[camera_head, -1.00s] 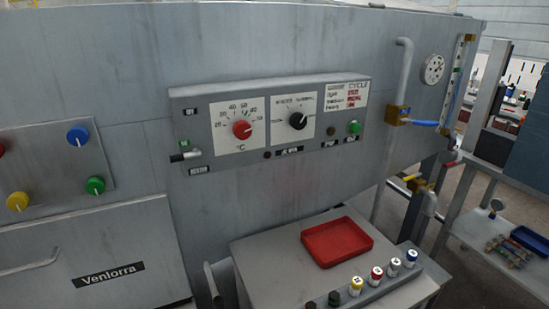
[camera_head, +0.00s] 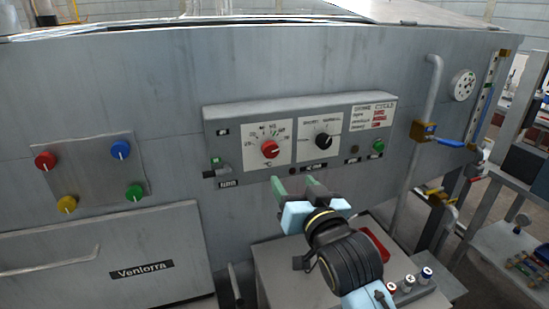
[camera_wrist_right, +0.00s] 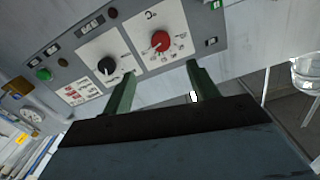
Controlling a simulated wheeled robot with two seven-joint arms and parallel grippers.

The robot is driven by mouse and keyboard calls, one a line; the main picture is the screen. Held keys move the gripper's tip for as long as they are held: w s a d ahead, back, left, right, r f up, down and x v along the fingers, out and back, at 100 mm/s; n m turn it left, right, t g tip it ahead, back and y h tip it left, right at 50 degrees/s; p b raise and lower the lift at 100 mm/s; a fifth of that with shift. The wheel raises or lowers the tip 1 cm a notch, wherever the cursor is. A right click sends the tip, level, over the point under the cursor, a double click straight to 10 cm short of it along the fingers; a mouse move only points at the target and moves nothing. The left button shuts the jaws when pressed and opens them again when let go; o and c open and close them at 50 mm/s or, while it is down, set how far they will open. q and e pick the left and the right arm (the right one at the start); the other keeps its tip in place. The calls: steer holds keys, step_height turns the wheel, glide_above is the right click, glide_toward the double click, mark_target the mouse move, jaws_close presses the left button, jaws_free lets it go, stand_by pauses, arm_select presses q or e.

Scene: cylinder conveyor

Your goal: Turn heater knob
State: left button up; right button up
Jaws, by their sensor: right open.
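The red heater knob (camera_head: 270,149) sits on a white temperature dial on the grey control panel (camera_head: 238,111). It also shows in the right wrist view (camera_wrist_right: 160,41), upside down there. My right gripper (camera_head: 294,182) is open and empty, with green fingers, just below the panel and below the red knob. In the right wrist view the two fingers (camera_wrist_right: 162,82) are spread, with the red knob beyond them and apart from them. A black knob (camera_head: 322,141) sits on the dial to the right of the red one. My left gripper is not in view.
Colored knobs, including a blue one (camera_head: 120,149), sit on a plate at the left. A red tray (camera_head: 374,245) is partly hidden behind my right arm on the small table. A pipe with a blue-handled valve (camera_head: 450,142) stands right of the panel.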

mark_target(271, 151)
steer(key=x, duration=1.3)
steer(key=shift+w+a+r+p, duration=0.1)
steer(key=shift+w+p, duration=0.05)
steer(key=shift+p, duration=0.2)
steer(key=shift+c, duration=0.3)
steer(key=c, duration=0.9)
steer(key=shift+c, duration=0.2)
steer(key=n+p, duration=0.2)
steer(key=n, duration=0.2)
steer(key=shift+p, duration=0.35)
steer(key=n+p, duration=0.1)
steer(key=n, duration=0.4)
steer(key=shift+p, duration=0.35)
steer(key=shift+a, duration=0.1)
